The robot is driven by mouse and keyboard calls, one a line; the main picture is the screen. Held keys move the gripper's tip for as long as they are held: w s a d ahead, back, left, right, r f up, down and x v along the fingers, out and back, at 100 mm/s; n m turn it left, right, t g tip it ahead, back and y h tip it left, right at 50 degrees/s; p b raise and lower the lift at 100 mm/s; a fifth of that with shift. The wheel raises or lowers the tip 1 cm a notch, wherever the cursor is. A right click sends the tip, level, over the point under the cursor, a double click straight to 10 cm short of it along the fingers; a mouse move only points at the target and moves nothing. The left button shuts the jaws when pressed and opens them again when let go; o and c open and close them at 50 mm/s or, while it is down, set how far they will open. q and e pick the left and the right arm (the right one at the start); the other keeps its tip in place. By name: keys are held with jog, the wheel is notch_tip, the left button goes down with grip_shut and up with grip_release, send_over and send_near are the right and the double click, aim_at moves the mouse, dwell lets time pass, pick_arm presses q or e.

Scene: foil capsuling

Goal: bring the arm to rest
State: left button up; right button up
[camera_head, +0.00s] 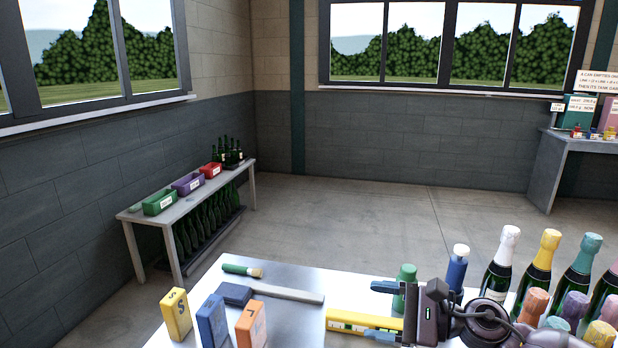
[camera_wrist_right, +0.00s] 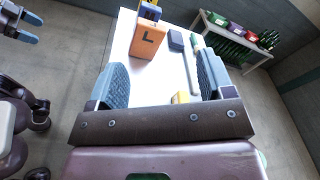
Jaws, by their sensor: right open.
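My right gripper (camera_head: 384,311) is open above the near right part of the pale work table (camera_head: 310,285). Its two blue-grey fingers stand apart in the right wrist view (camera_wrist_right: 160,82), with nothing gripped between them. A yellow bar with dark markings (camera_head: 350,322) lies on the table beside and partly behind the gripper; only a small yellow bit shows in the wrist view. My left gripper (camera_wrist_right: 24,27) shows at the upper left of the wrist view, its blue fingers apart and empty, away from the table. It is outside the head view.
Yellow (camera_head: 176,314), blue (camera_head: 212,322) and orange (camera_head: 251,325) blocks stand at the table's left. A dark-headed tool (camera_head: 285,292) and a green-handled brush (camera_head: 242,270) lie behind. A green-capped item (camera_head: 405,285) and several foil-topped bottles (camera_head: 500,265) crowd close around my right arm.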

jog(key=s+d+f+n+t+h, duration=0.45)
jog(key=d+n+h, duration=0.35)
jog(key=n, duration=0.7)
jog(key=s+d+f+n+t+h, duration=0.5)
jog(key=n+h, duration=0.5)
jog(key=n, duration=0.4)
jog(key=s+d+f+m+g, duration=0.1)
jog(key=s+f+m+g, duration=0.3)
jog(key=s, duration=0.3)
jog(key=s+d+f+m+g+y, duration=0.1)
jog(key=s+f+m+g, duration=0.3)
jog(key=s, duration=0.3)
jog(key=s+f+m+g, duration=0.2)
jog(key=s+m+g, duration=0.2)
jog(key=s+m, duration=0.3)
jog(key=w+f+n+t, duration=0.2)
jog(key=w+f+t, duration=0.5)
jog(key=f+t, duration=0.1)
jog(key=shift+f+y, duration=0.4)
jog(key=shift+f, duration=0.45)
jog(key=shift+d, duration=0.15)
jog(key=shift+c, duration=0.2)
